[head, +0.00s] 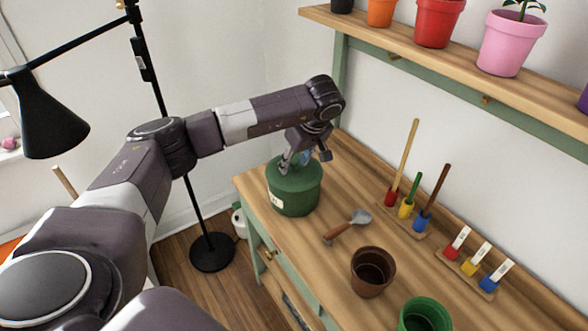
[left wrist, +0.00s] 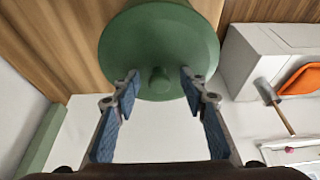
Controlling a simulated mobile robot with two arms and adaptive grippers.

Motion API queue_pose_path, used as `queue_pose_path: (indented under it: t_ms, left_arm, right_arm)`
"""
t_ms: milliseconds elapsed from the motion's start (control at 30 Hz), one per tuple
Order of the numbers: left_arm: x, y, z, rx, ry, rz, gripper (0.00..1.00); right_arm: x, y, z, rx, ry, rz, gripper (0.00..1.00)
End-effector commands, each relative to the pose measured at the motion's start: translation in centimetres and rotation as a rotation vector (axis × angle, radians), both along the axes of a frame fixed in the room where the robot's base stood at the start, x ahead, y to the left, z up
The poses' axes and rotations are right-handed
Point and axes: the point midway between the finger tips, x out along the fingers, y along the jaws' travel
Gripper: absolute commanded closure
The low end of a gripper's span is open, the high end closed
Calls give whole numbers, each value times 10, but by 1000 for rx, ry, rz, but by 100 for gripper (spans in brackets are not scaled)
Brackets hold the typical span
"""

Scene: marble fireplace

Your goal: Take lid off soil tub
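The green soil tub (head: 294,200) stands on the wooden bench at its far left end, with a pale label on its side. Its green lid (head: 307,178) is on top. In the left wrist view the round lid (left wrist: 160,40) fills the upper middle, with a small knob (left wrist: 158,82) on it. My left gripper (head: 296,160) is over the lid. In the left wrist view the left gripper (left wrist: 160,78) has its blue-padded fingers apart, one on each side of the knob, with gaps between. My right gripper is not in view.
A trowel (head: 348,226), a brown pot (head: 372,270) and a green pot (head: 425,316) are on the bench right of the tub. Racks of coloured tools (head: 408,205) stand along the wall. A shelf of pots (head: 400,32) hangs above. A black floor lamp (head: 150,90) stands left.

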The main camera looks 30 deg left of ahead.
Motion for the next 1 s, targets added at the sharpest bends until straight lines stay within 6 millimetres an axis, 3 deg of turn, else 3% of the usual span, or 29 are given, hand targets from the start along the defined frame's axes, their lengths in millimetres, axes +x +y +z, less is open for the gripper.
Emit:
queue_pose_path:
  t_ms: [167, 533, 1000]
  left_arm:
    - [0, 0, 0, 0, -1, 0, 60]
    - [0, -1, 0, 0, -1, 0, 100]
    - [1, 0, 10, 0, -3, 0, 100]
  right_arm:
    - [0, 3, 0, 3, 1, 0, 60]
    - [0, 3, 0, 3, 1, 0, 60]
    - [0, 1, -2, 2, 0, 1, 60]
